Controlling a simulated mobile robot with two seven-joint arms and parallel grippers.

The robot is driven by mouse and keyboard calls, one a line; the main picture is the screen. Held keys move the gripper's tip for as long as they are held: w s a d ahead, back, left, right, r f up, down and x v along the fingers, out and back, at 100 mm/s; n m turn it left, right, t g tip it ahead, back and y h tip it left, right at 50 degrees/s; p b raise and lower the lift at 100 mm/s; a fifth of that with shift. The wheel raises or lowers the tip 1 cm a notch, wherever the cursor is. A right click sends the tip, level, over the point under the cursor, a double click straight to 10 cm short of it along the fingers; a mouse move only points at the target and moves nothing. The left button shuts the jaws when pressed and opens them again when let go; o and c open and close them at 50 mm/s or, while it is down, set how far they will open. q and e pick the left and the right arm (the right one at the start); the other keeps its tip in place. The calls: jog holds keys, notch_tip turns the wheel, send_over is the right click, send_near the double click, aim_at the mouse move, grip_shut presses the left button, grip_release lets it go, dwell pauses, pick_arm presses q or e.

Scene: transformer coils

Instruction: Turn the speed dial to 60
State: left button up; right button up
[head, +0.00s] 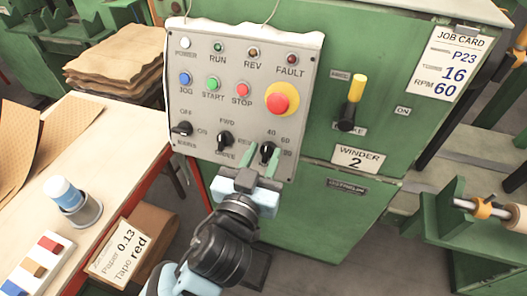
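The speed dial (267,151) is a black knob at the lower right of the grey control panel (205,110). The labels 40, 60 and what looks like 90 sit around its upper right. A pale mark shows on the knob, but I cannot tell exactly which number it points at. My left gripper (262,161) is right at the dial, coming from below. Its two green fingers stand apart on either side of the knob, with a visible gap at the left finger. The fingers partly hide the dial's lower part. My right gripper is not in view.
Two other black rotary switches (225,138) sit left of the dial. A red emergency button (279,98) on a yellow base is above it. A yellow-handled lever (355,90) stands right of the panel. The job card (453,62) reads RPM 60. A workbench (110,150) is at left.

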pick_arm(q)
jog(key=shift+w+d, duration=0.15)
jog(key=shift+w, duration=0.25)
jog(key=shift+c, duration=0.3)
